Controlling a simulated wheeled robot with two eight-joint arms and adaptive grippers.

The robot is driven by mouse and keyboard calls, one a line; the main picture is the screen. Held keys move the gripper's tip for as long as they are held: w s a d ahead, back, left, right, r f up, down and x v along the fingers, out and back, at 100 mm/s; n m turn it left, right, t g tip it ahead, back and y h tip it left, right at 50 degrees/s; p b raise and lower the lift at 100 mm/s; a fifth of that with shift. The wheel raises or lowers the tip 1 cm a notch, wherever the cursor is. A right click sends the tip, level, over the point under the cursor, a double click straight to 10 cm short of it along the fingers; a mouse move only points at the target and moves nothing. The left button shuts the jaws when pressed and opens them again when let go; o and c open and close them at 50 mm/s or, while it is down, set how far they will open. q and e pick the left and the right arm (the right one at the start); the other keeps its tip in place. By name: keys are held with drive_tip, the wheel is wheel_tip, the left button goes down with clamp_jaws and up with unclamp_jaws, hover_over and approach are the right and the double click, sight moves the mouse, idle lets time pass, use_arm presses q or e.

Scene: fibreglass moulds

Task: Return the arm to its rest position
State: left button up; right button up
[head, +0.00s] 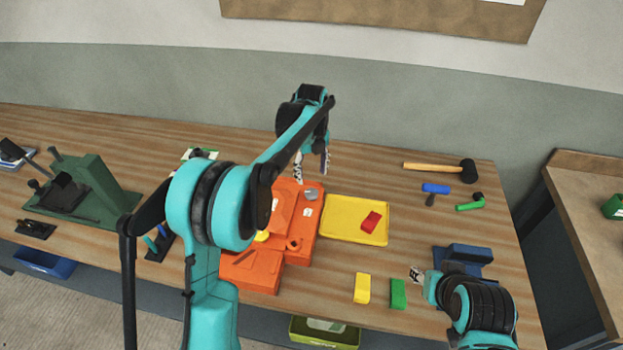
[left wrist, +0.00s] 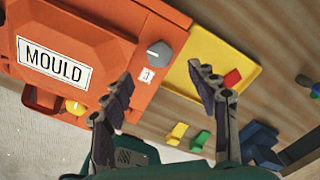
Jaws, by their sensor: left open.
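My left gripper (head: 311,168) is raised above the back of the orange mould machine (head: 255,270), its fingers pointing down, apart and empty. In the left wrist view my left gripper (left wrist: 161,76) shows two spread fingers with nothing between them. Beneath them are the orange machine (left wrist: 95,35) with its MOULD label, a grey knob (left wrist: 158,52) and a yellow knob (left wrist: 75,107). My left arm hides part of the machine in the head view. My right gripper (head: 417,274) is low at the right front, beside a dark blue block; its fingers are too small to read.
A yellow tray (head: 340,233) holds a red block (head: 370,222). A yellow block (head: 362,288) and a green block (head: 398,294) lie in front. A mallet (head: 445,168) lies at back right; a green press (head: 95,187) stands left. The table behind the tray is clear.

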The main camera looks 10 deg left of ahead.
use_arm(q)
drive_tip(key=shift+r, duration=0.25)
idle(0.3)
drive_tip(key=shift+s+r+n, duration=0.25)
drive_tip(key=shift+s+n, duration=0.05)
drive_tip(key=s+a+r+n+t+b, duration=0.1)
drive_tip(key=s+r+n+t, duration=0.15)
drive_tip(key=s+n, duration=0.45)
drive_tip(key=s+a+r+n+t+b, duration=0.1)
drive_tip(key=s+a+r+n+b, duration=0.15)
drive_tip(key=s+n, duration=0.5)
drive_tip(key=s+f+n+t+b, duration=0.1)
drive_tip(key=s+f+n+t, duration=0.2)
drive_tip(key=s+n, duration=1)
wheel_tip(320, 180, down, 4)
drive_tip(key=shift+s+a+r+t, duration=0.2)
drive_tip(key=shift+s+a+t, duration=0.15)
drive_tip(key=shift+s, duration=0.2)
